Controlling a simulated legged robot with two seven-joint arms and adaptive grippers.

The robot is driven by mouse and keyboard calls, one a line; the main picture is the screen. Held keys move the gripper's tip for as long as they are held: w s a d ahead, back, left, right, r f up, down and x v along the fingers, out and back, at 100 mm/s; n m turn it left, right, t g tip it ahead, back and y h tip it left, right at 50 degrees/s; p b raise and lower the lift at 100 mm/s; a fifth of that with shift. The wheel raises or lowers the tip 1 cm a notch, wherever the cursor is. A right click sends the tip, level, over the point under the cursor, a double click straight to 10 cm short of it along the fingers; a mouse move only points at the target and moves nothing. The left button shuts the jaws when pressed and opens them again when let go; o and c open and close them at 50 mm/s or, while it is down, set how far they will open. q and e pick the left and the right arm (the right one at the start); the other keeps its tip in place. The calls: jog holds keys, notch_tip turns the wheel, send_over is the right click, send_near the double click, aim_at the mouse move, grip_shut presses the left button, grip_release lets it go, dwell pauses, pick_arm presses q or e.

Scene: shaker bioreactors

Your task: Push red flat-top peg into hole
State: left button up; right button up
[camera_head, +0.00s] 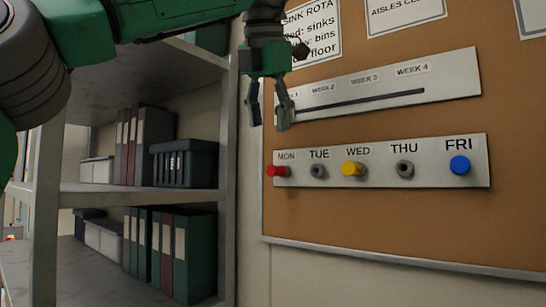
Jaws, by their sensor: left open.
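The red flat-top peg (278,171) sticks out of the day panel (336,181) under MON, at the panel's left end. A yellow peg (353,169) is under WED and a blue peg (459,165) is under FRI. My left gripper (270,112) comes in from the upper left, fingers pointing down, open and empty. Its fingertips are above the red peg in the picture and apart from it, near the left end of the week panel. My right gripper is not in view.
The week panel (455,75) with a long dark slot is mounted above the day panel on the cork board (510,120). Paper notices hang at the top. A grey shelf (190,193) with binders and a dark crate (184,165) stands to the left.

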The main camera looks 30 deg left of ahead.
aim_at(270, 171)
pick_arm(q)
jog(key=x, duration=0.2)
jog(key=w+x, duration=0.1)
jog(key=x, duration=0.5)
jog(key=shift+w+r, duration=0.25)
jog(key=shift+w, duration=0.1)
jog(key=shift+s+a+f, duration=0.25)
jog(key=shift+s+f, duration=0.05)
jog(key=shift+f, duration=0.25)
jog(key=shift+w+d+f, duration=0.1)
jog(key=shift+w+f, duration=0.1)
jog(key=shift+w, duration=0.2)
jog(key=shift+s, duration=0.1)
grip_shut()
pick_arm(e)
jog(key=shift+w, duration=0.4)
pick_arm(q)
jog(key=shift+s, duration=0.3)
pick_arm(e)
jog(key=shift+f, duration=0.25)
pick_arm(q)
jog(key=shift+s, duration=0.4)
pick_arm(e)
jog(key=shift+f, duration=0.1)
pick_arm(q)
jog(key=shift+s+b, duration=0.35)
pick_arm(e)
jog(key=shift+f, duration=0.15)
